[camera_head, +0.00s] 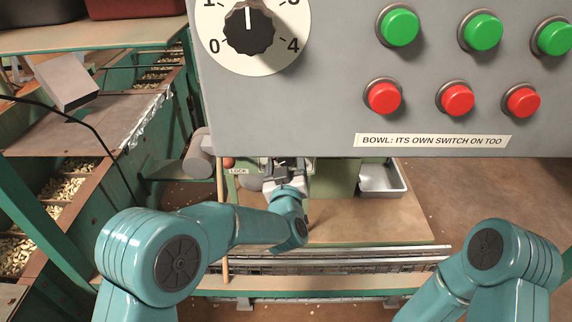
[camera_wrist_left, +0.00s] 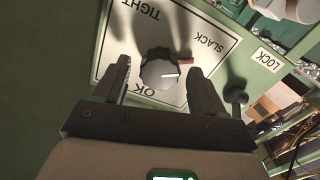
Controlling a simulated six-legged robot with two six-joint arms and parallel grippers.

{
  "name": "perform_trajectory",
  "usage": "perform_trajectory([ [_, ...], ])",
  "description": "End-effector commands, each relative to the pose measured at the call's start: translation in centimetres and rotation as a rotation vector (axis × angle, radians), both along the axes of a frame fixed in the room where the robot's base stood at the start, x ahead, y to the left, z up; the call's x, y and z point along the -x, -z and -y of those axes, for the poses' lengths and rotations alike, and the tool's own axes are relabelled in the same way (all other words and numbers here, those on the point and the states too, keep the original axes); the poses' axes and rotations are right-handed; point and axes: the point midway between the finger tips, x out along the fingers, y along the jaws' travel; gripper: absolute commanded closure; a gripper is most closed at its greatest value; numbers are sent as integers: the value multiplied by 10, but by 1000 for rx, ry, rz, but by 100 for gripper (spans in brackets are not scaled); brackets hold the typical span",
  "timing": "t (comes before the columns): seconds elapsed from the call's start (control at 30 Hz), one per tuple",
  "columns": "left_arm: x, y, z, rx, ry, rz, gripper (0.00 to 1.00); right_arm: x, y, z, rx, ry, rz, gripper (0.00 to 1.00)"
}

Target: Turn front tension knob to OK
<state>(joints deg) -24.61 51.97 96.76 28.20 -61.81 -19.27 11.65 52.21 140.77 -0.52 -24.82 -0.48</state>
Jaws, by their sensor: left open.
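The front tension knob (camera_wrist_left: 158,72) is a dark round knob on a white plate (camera_wrist_left: 134,66) marked TIGHT, SLACK and OK in the left wrist view. My left gripper (camera_wrist_left: 159,66) is open, with one finger on each side of the knob; I see gaps, and contact cannot be told. In the head view my left gripper (camera_head: 283,170) reaches under the grey panel, and the knob is hidden there. My right arm shows at the lower right, its gripper out of view.
A grey control panel (camera_head: 320,100) with a black dial (camera_head: 249,31), green buttons and red buttons hangs close above my left arm. A LOCK label (camera_wrist_left: 268,59) is beside the plate. A metal tray (camera_head: 382,180) stands right of my gripper. Nut troughs (camera_head: 70,188) lie left.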

Motion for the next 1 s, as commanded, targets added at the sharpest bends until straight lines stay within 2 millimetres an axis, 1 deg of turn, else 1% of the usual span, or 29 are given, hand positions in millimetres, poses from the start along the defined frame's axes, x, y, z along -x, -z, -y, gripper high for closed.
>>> perform_trajectory([
  [0.03,0,0,0,0,0,0,29,0,0,0,0,0,0,62],
  [0.07,0,0,0,0,0,0,39,0,0,0,0,0,0,62],
  [0.1,0,0,0,0,0,0,52,0,0,0,0,0,0,62],
  [0.17,0,0,0,0,0,0,72,0,0,0,0,0,0,62],
  [0.2,0,0,0,0,0,0,85,0,0,0,0,0,0,62],
  [0.57,0,-1,0,-41,0,0,85,2,-4,0,-2,-1,-8,62],
  [0.77,0,-3,0,-155,0,1,85,8,-13,-2,-5,-3,-27,62],
  [1.0,0,-3,1,-369,0,0,85,19,-28,-4,-13,-8,-63,62],
])
